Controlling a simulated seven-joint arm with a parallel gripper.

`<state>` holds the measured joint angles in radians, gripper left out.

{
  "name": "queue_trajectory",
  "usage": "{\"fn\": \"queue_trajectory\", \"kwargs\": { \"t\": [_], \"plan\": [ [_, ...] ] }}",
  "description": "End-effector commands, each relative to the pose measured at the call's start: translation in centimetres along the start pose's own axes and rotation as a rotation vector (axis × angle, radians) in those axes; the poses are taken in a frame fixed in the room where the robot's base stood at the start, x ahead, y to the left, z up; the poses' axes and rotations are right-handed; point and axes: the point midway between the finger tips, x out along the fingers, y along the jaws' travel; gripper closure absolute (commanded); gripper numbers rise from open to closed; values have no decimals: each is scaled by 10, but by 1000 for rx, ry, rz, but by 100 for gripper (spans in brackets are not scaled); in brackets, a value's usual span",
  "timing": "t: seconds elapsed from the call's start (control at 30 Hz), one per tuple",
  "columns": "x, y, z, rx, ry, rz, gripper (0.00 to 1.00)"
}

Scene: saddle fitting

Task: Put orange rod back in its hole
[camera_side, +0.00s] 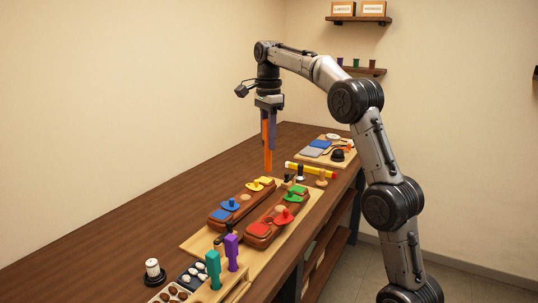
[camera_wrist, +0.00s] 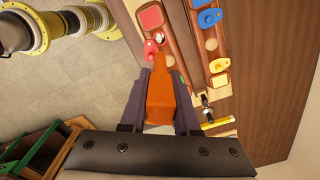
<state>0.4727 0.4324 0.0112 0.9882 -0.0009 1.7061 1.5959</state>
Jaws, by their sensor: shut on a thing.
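My gripper (camera_side: 268,135) points down and is shut on the orange rod (camera_side: 267,150), above the bench behind the saddle boards. In the wrist view the orange rod (camera_wrist: 160,100) sits between the two fingers of my gripper (camera_wrist: 159,90), its far end pointing away from the camera. A teal rod (camera_side: 213,268) and a purple rod (camera_side: 231,252) stand upright in a pale wooden rack (camera_side: 216,292) at the front. Both are apart from the orange rod. I cannot make out an empty hole in the rack.
Two brown saddle boards (camera_side: 228,213) with coloured pieces lie mid-bench. A yellow-and-red tool (camera_side: 312,170) and a tray (camera_side: 318,152) are behind. A white spool (camera_side: 153,270) stands front left. The left of the wooden bench (camera_side: 110,225) is clear.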

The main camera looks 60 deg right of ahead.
Motion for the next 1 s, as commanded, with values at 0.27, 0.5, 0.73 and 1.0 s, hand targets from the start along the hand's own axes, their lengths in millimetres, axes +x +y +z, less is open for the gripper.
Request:
{"fn": "queue_trajectory", "kwargs": {
  "t": [0.27,0.5,0.73,1.0],
  "plan": [
    [1,17,69,-96,-2,3,100],
    [0,55,152,-219,-2,2,100],
    [1,115,231,-356,-2,3,100],
    [1,172,280,-459,-2,3,100]
  ]
}}
